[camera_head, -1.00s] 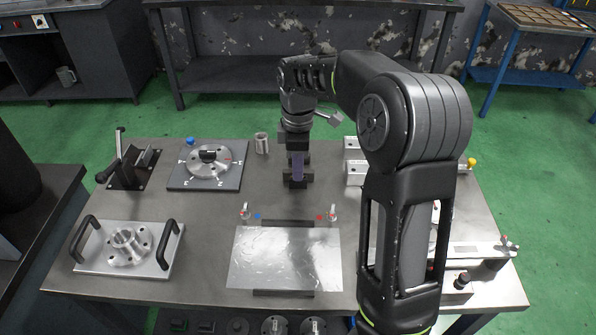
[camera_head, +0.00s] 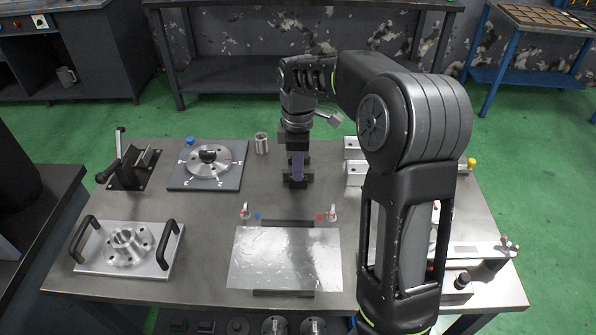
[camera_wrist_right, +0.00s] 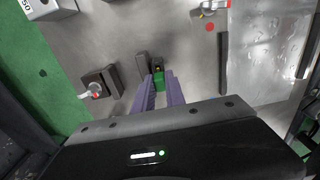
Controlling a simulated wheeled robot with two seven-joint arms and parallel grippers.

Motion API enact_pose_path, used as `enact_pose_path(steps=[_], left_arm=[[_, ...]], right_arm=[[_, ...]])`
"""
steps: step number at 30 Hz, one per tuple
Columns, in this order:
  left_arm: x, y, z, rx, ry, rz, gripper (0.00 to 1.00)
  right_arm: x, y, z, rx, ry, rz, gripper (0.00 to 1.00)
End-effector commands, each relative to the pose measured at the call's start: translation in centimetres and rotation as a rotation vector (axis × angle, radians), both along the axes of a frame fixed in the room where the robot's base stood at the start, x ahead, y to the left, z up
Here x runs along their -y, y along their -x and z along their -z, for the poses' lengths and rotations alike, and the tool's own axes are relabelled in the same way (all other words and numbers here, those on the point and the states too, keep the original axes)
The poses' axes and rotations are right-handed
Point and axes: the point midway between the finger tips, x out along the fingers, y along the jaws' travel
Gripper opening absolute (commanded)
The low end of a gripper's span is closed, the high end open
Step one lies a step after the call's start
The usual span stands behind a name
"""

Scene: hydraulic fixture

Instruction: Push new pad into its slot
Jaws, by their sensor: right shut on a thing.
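My right gripper (camera_head: 297,172) points down at the middle of the table, behind the shiny metal plate. In the right wrist view its purple fingers (camera_wrist_right: 160,88) are shut on a small green piece (camera_wrist_right: 158,79), which looks like the pad. A dark block (camera_wrist_right: 143,65) stands right beside the fingertips; in the head view dark blocks (camera_head: 298,183) show around them. I cannot make out the slot, nor whether the pad is in it. My left gripper is in no view.
The shiny plate (camera_head: 285,258) lies in front, with small red-marked levers (camera_head: 332,212) behind it. A dial plate (camera_head: 207,170) and a handled flange plate (camera_head: 127,250) are on the left. A metal cup (camera_head: 262,143) stands behind left. My right arm hides much of the right side.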

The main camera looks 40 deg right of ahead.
Motion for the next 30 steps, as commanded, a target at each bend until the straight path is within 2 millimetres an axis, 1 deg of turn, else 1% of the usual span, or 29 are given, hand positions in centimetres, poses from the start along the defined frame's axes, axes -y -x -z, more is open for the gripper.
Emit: enact_pose_path(steps=[8,9,17,26,30], left_arm=[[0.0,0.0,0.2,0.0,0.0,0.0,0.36],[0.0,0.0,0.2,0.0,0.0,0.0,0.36],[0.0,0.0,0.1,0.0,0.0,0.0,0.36],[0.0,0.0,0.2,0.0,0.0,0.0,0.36],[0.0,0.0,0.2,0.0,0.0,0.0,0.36]], right_arm=[[0.0,0.0,0.4,-0.001,-0.001,0.001,0.0],[0.0,0.0,0.3,0.0,0.0,0.001,0.19],[0.0,0.0,0.3,0.0,0.0,0.0,0.4],[0.0,0.0,0.2,0.0,0.0,0.0,0.41],[0.0,-0.1,-0.8,0.001,0.0,0.0,0.41]])
